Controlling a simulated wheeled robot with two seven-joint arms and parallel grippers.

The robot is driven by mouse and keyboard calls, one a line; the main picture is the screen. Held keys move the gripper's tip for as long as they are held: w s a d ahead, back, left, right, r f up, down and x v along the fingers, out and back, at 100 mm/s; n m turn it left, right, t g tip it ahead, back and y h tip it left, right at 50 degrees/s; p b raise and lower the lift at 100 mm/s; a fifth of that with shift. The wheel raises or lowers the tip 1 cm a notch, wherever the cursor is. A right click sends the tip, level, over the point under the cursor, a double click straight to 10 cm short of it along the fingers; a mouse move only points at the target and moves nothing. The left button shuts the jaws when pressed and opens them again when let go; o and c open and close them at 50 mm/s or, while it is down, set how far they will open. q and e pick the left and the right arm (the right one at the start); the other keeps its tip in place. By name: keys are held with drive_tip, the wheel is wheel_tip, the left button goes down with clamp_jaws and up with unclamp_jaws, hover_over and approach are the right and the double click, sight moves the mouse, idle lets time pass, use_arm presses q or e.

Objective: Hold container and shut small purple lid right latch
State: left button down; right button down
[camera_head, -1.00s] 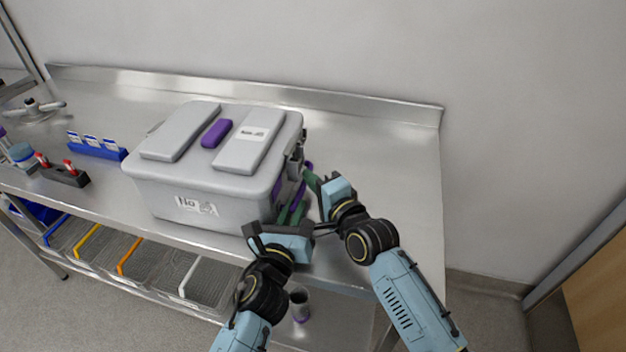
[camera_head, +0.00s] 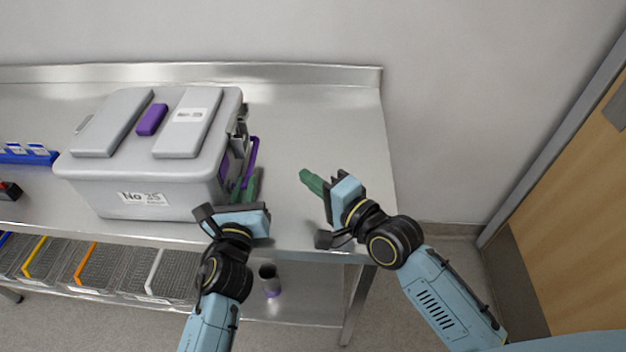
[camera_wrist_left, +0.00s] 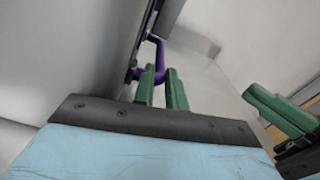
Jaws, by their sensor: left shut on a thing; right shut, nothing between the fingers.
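The grey container (camera_head: 140,178) stands on the steel table, with a grey lid (camera_head: 135,150) on it. A small purple piece (camera_head: 152,119) sits on top between two raised grey panels. A grey latch (camera_head: 240,135) is on its right side; I cannot tell whether it is shut. A purple handle (camera_head: 252,155) sticks out below it and shows in the left wrist view (camera_wrist_left: 158,52). My left gripper (camera_head: 248,188) is shut on this handle, its green fingers (camera_wrist_left: 162,88) close against the container's side. My right gripper (camera_head: 312,182) is shut and empty, apart to the right.
The steel table (camera_head: 320,130) is clear to the right and behind the container. A blue rack (camera_head: 28,155) stands at the left. Wire baskets (camera_head: 110,268) and a dark cup (camera_head: 269,280) are below the tabletop. A wall is behind, a wooden door (camera_head: 580,190) at right.

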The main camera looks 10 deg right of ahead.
use_arm(q)
drive_tip(key=shift+f, duration=0.1)
use_arm(e)
drive_tip(key=shift+s+d, duration=0.1)
drive_tip(key=shift+s, duration=0.1)
use_arm(q)
drive_tip(key=c, duration=1.3)
unclamp_jaws()
drive_tip(key=shift+c, duration=0.2)
drive_tip(key=shift+o, duration=0.3)
drive_tip(key=o, duration=0.5)
drive_tip(key=shift+c, duration=0.2)
drive_tip(key=shift+a, duration=0.1)
